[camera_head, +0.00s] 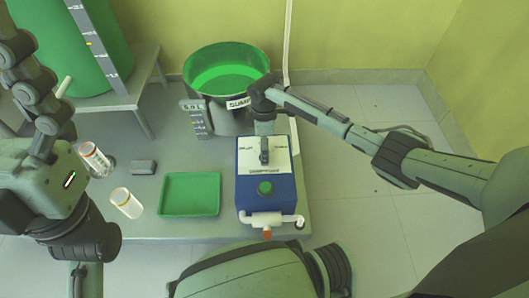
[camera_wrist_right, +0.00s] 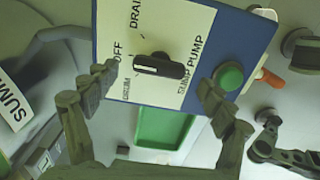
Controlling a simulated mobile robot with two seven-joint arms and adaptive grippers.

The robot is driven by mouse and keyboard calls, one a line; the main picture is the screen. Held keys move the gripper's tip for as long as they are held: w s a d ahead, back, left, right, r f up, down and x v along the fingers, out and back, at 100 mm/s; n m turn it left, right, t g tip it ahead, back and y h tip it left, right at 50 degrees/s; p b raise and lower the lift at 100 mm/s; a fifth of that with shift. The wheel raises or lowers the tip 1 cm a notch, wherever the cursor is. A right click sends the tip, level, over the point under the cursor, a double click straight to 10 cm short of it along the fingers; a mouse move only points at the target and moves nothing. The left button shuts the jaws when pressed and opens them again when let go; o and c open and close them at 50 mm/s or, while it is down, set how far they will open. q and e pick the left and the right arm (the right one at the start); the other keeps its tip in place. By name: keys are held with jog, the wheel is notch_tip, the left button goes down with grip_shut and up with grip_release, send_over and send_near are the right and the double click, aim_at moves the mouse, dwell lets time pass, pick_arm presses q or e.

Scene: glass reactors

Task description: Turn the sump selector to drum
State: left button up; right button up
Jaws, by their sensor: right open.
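The sump selector is a black knob (camera_head: 264,150) on the white plate of a blue sump pump box (camera_head: 266,190). In the right wrist view the knob (camera_wrist_right: 160,67) has a pale stripe and lies along the line toward the OFF mark. DRAIN is printed on one side of OFF and a smaller, hard-to-read label on the other. My right gripper (camera_wrist_right: 158,82) is open above the plate, its fingers on either side of the knob and apart from it. My left gripper (camera_head: 35,95) is at the far left, away from the box; its opening is unclear.
A green button (camera_head: 265,188) and white pipe (camera_head: 265,219) are on the box's near part. A green tray (camera_head: 190,194), two jars (camera_head: 95,158) (camera_head: 126,202) and a grey block (camera_head: 143,167) lie left. A sump vessel (camera_head: 228,85) stands behind; a green tank (camera_head: 85,45) stands back left.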

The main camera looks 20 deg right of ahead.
jog(key=shift+f+b, duration=0.3)
jog(key=shift+f, duration=1)
jog(key=c, duration=1.2)
